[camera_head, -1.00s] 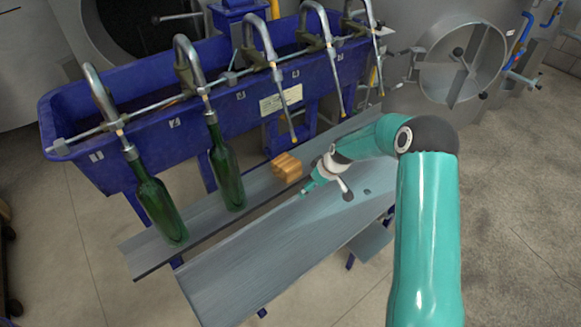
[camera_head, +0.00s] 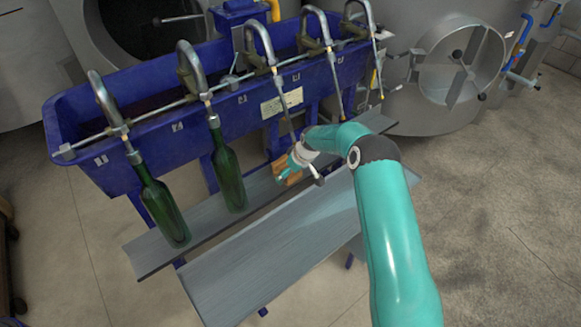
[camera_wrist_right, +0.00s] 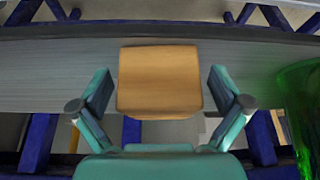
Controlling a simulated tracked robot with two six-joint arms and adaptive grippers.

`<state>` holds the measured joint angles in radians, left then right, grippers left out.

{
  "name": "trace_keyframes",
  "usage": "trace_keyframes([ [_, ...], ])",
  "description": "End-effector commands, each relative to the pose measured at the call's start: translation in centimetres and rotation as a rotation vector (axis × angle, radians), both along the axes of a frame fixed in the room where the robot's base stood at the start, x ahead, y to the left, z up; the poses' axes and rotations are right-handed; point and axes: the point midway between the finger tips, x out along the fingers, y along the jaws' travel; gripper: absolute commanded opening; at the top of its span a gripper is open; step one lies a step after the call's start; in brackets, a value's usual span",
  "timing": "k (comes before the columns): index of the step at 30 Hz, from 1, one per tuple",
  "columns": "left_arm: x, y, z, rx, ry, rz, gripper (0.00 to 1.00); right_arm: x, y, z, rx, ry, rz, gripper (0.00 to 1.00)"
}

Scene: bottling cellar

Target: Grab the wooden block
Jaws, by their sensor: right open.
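The wooden block (camera_head: 284,168) is light brown and sits on the rear grey shelf under the filling spouts. In the head view my right gripper (camera_head: 287,177) covers part of it. In the right wrist view the block (camera_wrist_right: 160,80) shows whole, centred ahead of my right gripper (camera_wrist_right: 161,95). The gripper's two teal fingers are open, one on each side of the block, with a visible gap on both sides. My left gripper is not in view.
Two green bottles (camera_head: 163,208) (camera_head: 229,175) stand on the rear shelf (camera_head: 205,218) left of the block. Metal spouts (camera_head: 262,40) hang from the blue trough (camera_head: 215,115) above. The front shelf (camera_head: 270,255) is bare. In the wrist view a green bottle (camera_wrist_right: 300,110) is close at the right.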

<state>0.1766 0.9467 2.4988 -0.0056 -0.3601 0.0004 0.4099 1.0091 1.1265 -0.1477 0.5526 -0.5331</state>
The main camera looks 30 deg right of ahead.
Motion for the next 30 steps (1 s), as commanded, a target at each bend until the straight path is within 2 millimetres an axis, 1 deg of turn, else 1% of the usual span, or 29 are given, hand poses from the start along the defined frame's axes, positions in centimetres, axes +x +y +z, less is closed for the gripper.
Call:
trace_keyframes([
  [8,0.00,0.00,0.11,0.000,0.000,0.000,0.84,0.10,-0.07,-0.25,0.000,-0.002,-0.001,1.00],
  [11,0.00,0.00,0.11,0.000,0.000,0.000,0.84,0.09,-0.07,-0.25,0.000,-0.002,-0.001,0.85],
  [18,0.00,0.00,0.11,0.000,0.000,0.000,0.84,0.07,-0.11,-0.24,-0.001,-0.002,-0.002,0.45],
  [21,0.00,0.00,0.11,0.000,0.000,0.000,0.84,0.07,-0.11,-0.24,-0.001,-0.002,-0.002,0.30],
  [22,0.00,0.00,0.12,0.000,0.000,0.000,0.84,0.11,-0.13,-0.17,-0.002,-0.003,-0.002,0.30],
  [23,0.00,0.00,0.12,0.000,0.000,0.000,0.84,0.11,-0.13,-0.16,-0.002,-0.003,-0.002,0.23],
  [30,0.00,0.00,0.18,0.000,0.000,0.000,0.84,0.07,-0.11,0.11,-0.001,-0.004,-0.001,0.23],
])
